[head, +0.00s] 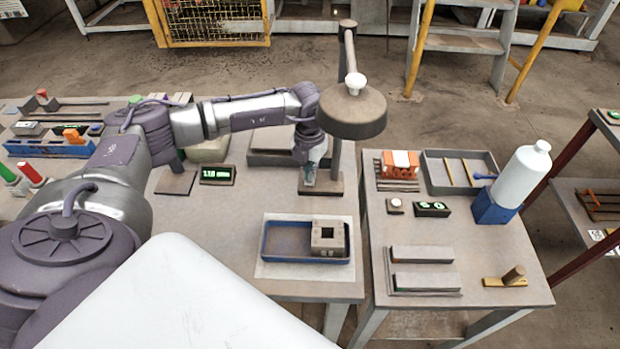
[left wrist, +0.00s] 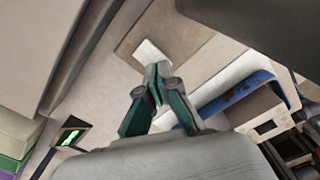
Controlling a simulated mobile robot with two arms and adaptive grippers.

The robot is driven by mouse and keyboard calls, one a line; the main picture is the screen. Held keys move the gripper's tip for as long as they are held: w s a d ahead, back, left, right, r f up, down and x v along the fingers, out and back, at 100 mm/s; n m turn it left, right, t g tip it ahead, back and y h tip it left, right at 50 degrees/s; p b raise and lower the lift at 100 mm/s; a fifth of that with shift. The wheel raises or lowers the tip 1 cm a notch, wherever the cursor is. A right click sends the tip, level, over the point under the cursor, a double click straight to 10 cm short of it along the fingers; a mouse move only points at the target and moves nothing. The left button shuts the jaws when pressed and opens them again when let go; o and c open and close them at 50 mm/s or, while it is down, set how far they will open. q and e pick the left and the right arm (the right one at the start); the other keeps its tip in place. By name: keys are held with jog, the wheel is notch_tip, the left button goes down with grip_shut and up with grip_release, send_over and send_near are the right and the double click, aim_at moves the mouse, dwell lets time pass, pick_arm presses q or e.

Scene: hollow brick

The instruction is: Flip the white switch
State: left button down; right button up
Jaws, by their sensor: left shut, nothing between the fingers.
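The white switch (left wrist: 149,52) shows in the left wrist view as a pale block on the brown base of the lamp. In the head view, that lamp base (head: 335,188) stands near the back right of the middle table, and the switch is hidden or too small to tell. My left gripper (head: 308,183) is shut and empty, pointing down over the base's left part. In the left wrist view, its green-grey fingertips (left wrist: 157,72) are close to the switch; I cannot tell whether they touch it. My right gripper is not in view.
The lamp's wide shade (head: 350,115), with a white knob on top, hangs close beside my left wrist. A blue tray (head: 283,260) with a hollow brick (head: 329,236) lies in front. A small display (head: 217,175) stands to the left. The table between display and tray is clear.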

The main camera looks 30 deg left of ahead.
pick_arm(q)
jog(key=shift+s+f+b, duration=0.1)
jog(key=shift+f+b, duration=0.55)
jog(key=shift+f, duration=0.2)
jog(key=shift+r, duration=0.2)
jog(key=shift+r+p, duration=0.9)
jog(key=shift+r, duration=0.05)
jog(key=shift+r+p, duration=1.5)
jog(key=shift+r, duration=0.95)
